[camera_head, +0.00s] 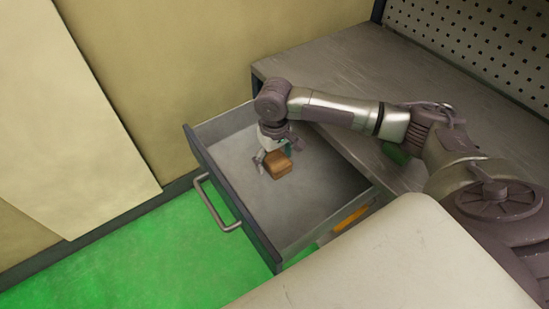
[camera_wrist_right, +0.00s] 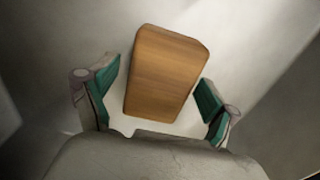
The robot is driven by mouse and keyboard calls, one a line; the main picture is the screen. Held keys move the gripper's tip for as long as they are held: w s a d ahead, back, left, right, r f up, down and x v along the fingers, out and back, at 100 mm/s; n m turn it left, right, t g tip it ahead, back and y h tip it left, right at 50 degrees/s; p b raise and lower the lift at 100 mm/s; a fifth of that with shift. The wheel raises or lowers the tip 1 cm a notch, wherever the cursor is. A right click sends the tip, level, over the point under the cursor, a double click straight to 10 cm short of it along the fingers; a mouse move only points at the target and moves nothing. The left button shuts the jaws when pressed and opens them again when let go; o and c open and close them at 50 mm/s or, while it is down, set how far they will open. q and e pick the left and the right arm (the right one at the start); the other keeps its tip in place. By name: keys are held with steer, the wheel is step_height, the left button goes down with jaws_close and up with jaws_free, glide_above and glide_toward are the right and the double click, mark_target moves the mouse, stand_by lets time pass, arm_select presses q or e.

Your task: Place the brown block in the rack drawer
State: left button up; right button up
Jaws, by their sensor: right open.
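The brown block (camera_head: 279,164) is inside the open rack drawer (camera_head: 310,205), in the drawer's left half. In the right wrist view the block (camera_wrist_right: 166,72) shows its wood grain and lies between the fingers, slightly tilted in the picture. My right gripper (camera_head: 275,160) reaches down into the drawer at the block. In the wrist view its green-padded fingers (camera_wrist_right: 160,95) are open, with a gap on each side of the block. Whether the block rests fully on the drawer floor is hard to tell. My left gripper is not in view.
The drawer is pulled out from under a grey workbench (camera_head: 335,60), its handle (camera_head: 215,205) facing the lower left. A perforated panel (camera_head: 480,40) stands behind the bench. Beige walls (camera_head: 190,60) are at the left. The drawer's floor around the block looks free.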

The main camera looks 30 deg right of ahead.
mark_target(274, 157)
step_height(274, 157, up, 12)
steer(key=p, duration=0.1)
steer(key=shift+r, duration=0.1)
stand_by(0.6)
